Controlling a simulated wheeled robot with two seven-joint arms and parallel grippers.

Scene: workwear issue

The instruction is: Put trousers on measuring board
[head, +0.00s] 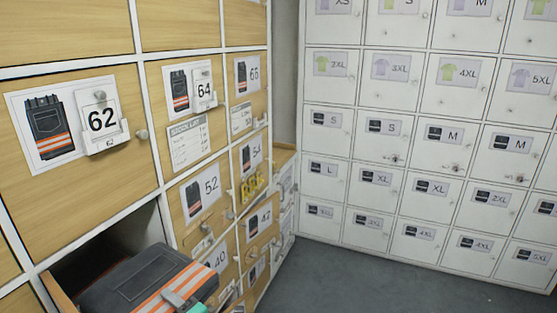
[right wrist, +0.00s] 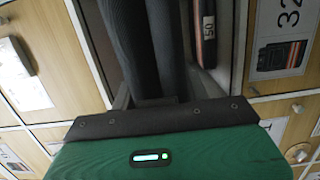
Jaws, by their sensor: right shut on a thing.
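The trousers (head: 145,283) are a folded dark bundle with orange and pale stripes, at the bottom left of the head view. They lie at the mouth of an open wooden drawer (head: 60,298), partly over its dark inside. My right gripper (head: 178,299) is at their near striped edge, shut on them; the bottom of the frame cuts it off. Its green housing (right wrist: 165,152) fills the bottom of the right wrist view, with dark ribbed shapes above it. My left gripper is not in view. I see no measuring board in either view.
Wooden drawers with numbered trouser cards, such as 62 (head: 70,120), rise at the left. White lockers (head: 425,120) with size cards stand across the back and right. Grey floor (head: 390,285) is clear at the lower right. A drawer card reading 32 (right wrist: 285,40) shows in the right wrist view.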

